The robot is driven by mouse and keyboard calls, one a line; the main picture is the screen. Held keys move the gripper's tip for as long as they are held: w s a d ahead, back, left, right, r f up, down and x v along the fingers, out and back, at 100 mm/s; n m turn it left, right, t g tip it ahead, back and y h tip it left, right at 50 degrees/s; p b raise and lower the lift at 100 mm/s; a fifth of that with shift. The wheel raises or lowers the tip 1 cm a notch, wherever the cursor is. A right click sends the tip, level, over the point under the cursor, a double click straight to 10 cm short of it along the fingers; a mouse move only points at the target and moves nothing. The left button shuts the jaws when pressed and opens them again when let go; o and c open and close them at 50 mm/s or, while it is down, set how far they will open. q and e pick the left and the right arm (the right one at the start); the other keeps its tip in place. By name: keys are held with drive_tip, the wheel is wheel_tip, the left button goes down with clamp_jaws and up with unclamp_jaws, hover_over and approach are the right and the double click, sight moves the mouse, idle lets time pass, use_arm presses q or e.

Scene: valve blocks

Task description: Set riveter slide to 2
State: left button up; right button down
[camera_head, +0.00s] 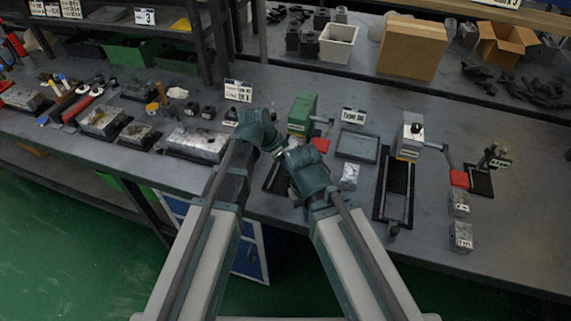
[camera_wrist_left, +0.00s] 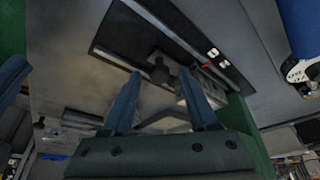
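A green machine (camera_head: 303,112) with a side handle and a red pad stands mid-bench, and I take it to be the riveter. In the left wrist view a dark slide rail (camera_wrist_left: 195,40) carries small white number tiles (camera_wrist_left: 218,58), too small to read surely. A dark knob (camera_wrist_left: 158,68) stands on the rail. My left gripper (camera_wrist_left: 160,75) is open, with the knob between and near its fingertips. I cannot tell whether they touch. In the head view my left wrist (camera_head: 258,132) is close to the green machine. My right gripper (camera_head: 290,158) is beside it, fingers hidden.
A dark-framed tray (camera_head: 357,145) and a labelled block (camera_head: 350,173) lie right of the grippers. A second machine (camera_head: 410,135) with a long dark track stands further right, near a red pad (camera_head: 459,178). Metal blocks and tools fill the left bench. The bench's front right is mostly clear.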

use_arm(q)
clamp_jaws()
idle(1.2)
